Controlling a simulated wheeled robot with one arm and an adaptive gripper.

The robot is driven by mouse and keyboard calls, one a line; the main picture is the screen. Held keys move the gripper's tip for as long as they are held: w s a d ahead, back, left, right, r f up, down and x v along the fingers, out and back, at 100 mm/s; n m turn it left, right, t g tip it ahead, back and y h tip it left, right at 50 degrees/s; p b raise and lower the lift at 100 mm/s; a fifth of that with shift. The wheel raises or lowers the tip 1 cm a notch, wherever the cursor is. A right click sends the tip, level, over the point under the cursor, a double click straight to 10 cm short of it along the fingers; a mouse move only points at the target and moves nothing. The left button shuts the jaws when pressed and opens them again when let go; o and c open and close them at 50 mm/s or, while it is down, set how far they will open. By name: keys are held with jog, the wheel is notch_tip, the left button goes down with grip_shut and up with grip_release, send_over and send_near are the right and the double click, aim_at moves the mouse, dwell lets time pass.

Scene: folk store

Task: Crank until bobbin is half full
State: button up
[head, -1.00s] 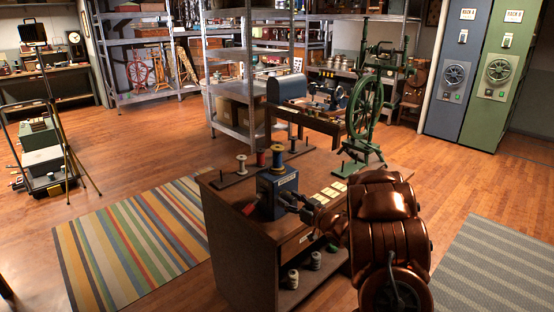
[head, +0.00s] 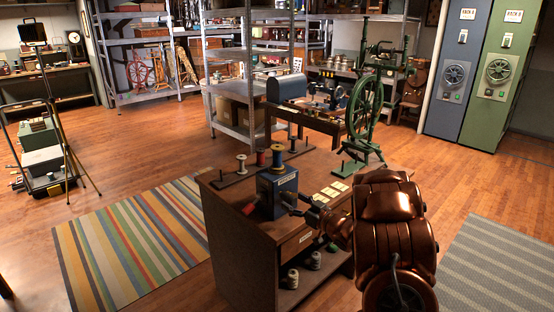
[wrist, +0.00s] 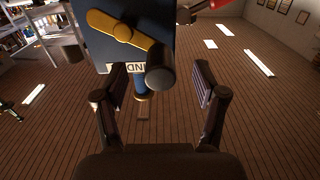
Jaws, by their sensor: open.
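The blue winder box (head: 277,193) stands on the wooden cabinet, with a yellow-topped bobbin (head: 278,156) upright on it. How much thread the bobbin holds cannot be told. The wrist view is upside down and shows the box (wrist: 168,22), its label, and the yellow crank arm (wrist: 122,28) ending in a dark knob (wrist: 161,72). My gripper (wrist: 160,86) is open, one finger on either side of the knob with gaps. The knob is not gripped. In the head view my gripper (head: 314,212) is at the box's right side, and the crank is hard to see.
A green spinning wheel (head: 364,110) stands at the cabinet's back right. Floor is open around a striped rug (head: 140,240).

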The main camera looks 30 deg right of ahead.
jog(key=v, duration=0.6)
jog(key=shift+s, duration=0.35)
jog(key=shift+d, duration=0.15)
dwell(0.6)
notch_tip(320, 180, up, 5)
jog(key=d+m+g+h, duration=0.1)
jog(key=m+g+h, duration=0.1)
jog(key=g+h, duration=0.5)
jog(key=s+a+r+m+g+h+p, duration=0.1)
jog(key=s+a+r+m+g+h, duration=0.15)
jog(key=s+a, duration=0.35)
jog(key=s+a+n+g+y+p, duration=0.1)
jog(key=s+a+g, duration=0.4)
jog(key=s+a, duration=0.7)
jog(key=s+a+n+g+y, duration=0.1)
jog(key=s+a+g+y, duration=0.3)
jog(key=s+a, duration=0.9)
jog(key=s+g, duration=0.1)
jog(key=s, duration=0.6)
jog(key=shift+s+p, duration=0.3)
jog(key=shift+p, duration=0.05)
